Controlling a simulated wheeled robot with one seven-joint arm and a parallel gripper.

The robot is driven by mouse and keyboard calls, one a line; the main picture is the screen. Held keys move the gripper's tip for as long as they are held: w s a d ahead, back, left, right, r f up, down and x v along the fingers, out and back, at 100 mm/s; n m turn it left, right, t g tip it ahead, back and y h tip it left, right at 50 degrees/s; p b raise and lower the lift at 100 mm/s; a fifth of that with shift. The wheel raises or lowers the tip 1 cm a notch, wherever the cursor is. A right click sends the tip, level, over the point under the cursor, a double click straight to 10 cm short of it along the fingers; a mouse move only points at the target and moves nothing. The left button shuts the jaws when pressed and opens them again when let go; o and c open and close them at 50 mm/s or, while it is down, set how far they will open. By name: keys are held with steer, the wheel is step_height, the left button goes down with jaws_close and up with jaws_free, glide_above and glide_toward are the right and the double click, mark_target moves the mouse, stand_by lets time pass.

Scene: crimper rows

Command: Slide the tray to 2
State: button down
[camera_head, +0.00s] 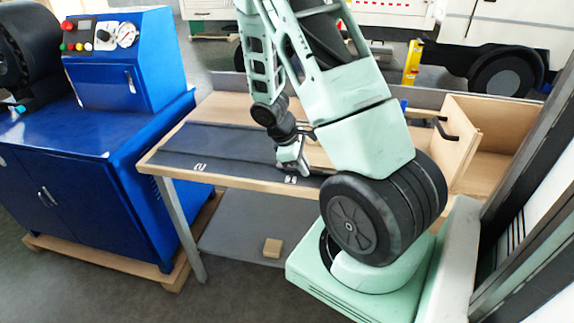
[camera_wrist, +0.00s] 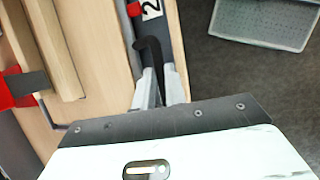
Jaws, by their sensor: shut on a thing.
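My gripper (camera_head: 290,165) is low over the front edge of the wooden table, beside the right-hand number mark. In the wrist view my gripper (camera_wrist: 158,92) is shut on a black hooked handle (camera_wrist: 149,48). A light wooden piece with a raised strip (camera_wrist: 52,45) lies left of the handle. It may be the tray, but its join to the handle is not visible. A white label with a 2 (camera_wrist: 151,8) shows just beyond the handle. In the head view the 2 mark (camera_head: 200,167) is on the dark strip, left of my gripper. My arm hides part of the table.
A wooden box (camera_head: 490,140) stands at the table's right end. A blue machine (camera_head: 125,130) stands close on the left. A small wooden block (camera_head: 272,248) lies on the grey lower shelf (camera_head: 235,230).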

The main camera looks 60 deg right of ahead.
steer(key=shift+s+d, duration=0.15)
steer(key=shift+s, duration=0.2)
steer(key=c, duration=1.5)
jaws_free()
steer(key=shift+o, duration=0.2)
steer(key=shift+w+r, duration=0.1)
steer(key=shift+r, duration=0.1)
steer(key=v, duration=1.7)
